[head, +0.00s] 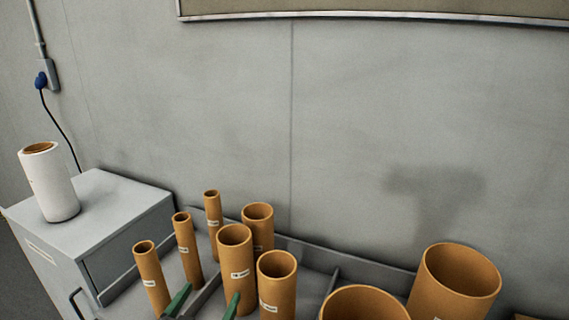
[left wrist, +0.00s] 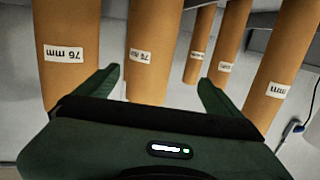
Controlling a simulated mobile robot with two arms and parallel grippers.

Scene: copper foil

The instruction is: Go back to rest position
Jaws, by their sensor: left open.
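My left gripper (head: 205,304) shows at the bottom of the head view as two green fingertips, apart, among the brown cardboard tubes. In the left wrist view the open fingers (left wrist: 160,85) point towards upright tubes. I see nothing gripped, though I cannot tell how close that tube is. My right gripper is not in view.
Tubes of several widths stand in a grey divided tray (head: 312,253), thin ones (head: 150,280) left and wide ones (head: 455,285) right. A white roll (head: 52,185) stands on a grey cabinet (head: 110,205) at left. The wall behind is close; space above the tubes is clear.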

